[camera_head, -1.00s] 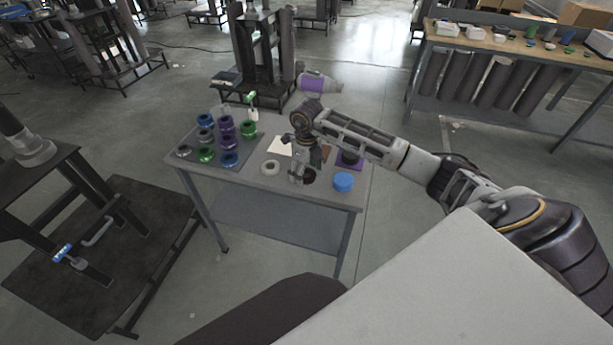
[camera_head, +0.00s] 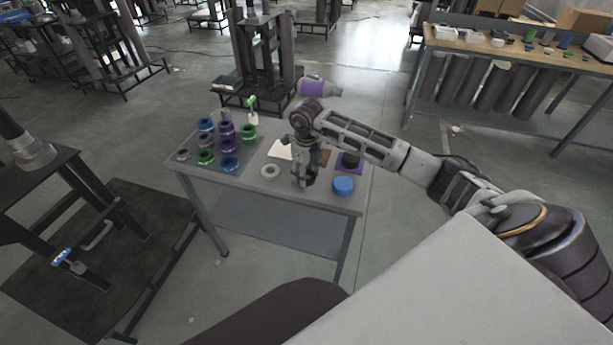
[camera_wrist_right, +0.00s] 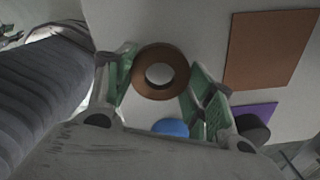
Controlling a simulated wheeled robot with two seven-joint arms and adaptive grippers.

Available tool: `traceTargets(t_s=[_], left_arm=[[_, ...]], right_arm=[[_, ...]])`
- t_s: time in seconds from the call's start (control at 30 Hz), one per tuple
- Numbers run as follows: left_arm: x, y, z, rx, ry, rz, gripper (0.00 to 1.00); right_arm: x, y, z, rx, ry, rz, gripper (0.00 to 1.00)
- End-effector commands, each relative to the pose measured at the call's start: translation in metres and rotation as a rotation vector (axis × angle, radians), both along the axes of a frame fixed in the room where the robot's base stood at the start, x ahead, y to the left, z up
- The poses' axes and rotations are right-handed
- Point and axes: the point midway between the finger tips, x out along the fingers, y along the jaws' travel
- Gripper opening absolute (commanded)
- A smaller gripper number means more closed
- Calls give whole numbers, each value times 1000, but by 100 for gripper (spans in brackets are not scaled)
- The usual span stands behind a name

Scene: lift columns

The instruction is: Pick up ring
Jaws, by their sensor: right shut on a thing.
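A brown ring (camera_wrist_right: 139,80) shows in the right wrist view between the two green-padded fingers of my right gripper (camera_wrist_right: 163,73). The fingers are shut on the ring from both sides, and its centre hole is clear. In the head view my right gripper (camera_head: 305,183) is over the front right part of the grey table (camera_head: 331,199). There the ring is mostly hidden by the fingers. My left gripper is out of view.
A blue round piece (camera_head: 343,185) stands right of the gripper, and a light grey ring (camera_head: 264,175) lies to its left. Several blue, purple, green and grey rings stand on a dark mat at the table's left. A black ring sits on a purple mat (camera_head: 342,170) behind.

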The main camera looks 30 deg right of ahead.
Motion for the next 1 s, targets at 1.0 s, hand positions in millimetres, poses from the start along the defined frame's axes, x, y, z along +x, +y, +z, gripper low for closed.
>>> traceTargets(t_s=[1.0], left_arm=[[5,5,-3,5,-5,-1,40]], right_arm=[[0,0,89,0,0,0,28]])
